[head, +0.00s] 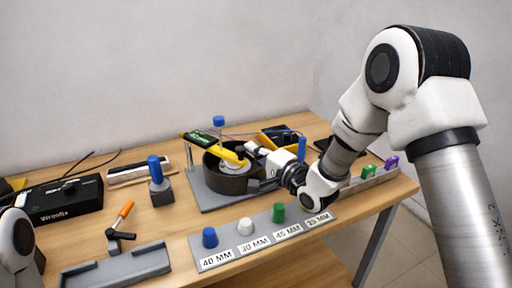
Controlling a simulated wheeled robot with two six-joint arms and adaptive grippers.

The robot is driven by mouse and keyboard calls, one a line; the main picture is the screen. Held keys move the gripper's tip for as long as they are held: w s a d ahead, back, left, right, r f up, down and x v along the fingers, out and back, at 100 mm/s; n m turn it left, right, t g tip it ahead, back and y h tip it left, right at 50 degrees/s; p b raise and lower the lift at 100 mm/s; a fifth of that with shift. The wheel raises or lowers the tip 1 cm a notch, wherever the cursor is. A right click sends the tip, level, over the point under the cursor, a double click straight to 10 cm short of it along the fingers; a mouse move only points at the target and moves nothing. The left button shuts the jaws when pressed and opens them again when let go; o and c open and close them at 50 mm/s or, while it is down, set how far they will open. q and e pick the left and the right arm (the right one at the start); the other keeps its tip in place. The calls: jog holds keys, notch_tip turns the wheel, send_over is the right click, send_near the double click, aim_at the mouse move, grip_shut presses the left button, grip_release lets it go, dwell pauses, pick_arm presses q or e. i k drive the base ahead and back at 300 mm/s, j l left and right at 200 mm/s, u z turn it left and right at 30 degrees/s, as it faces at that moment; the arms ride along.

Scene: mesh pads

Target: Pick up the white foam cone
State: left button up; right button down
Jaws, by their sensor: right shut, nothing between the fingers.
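A small white cone (245,227) stands upright on the grey labelled strip (215,258), by the "30 MM" label, between a blue cone (209,238) and a green one (278,213). My right gripper (254,151) is well behind and above the strip, over the right rim of a dark round bowl (223,182). It looks shut and holds nothing. It is apart from the white cone. My left gripper is out of view; only part of my left arm shows at the lower left edge.
A yellow bar (226,154) lies across the bowl, with a whitish part inside it. A black box (68,198), an orange-handled tool (124,211), a blue-topped block (156,180) and a grey tray (117,267) stand left. Green and purple pieces stand at right.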

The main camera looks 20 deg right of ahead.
aim_at(245, 226)
jog(key=k+j, duration=0.1)
jog(key=j, duration=0.4)
jog(key=k+j, duration=0.1)
jog(key=j, duration=0.4)
jog(key=k+j, duration=0.25)
jog(key=k+l, duration=0.1)
jog(key=k, duration=0.4)
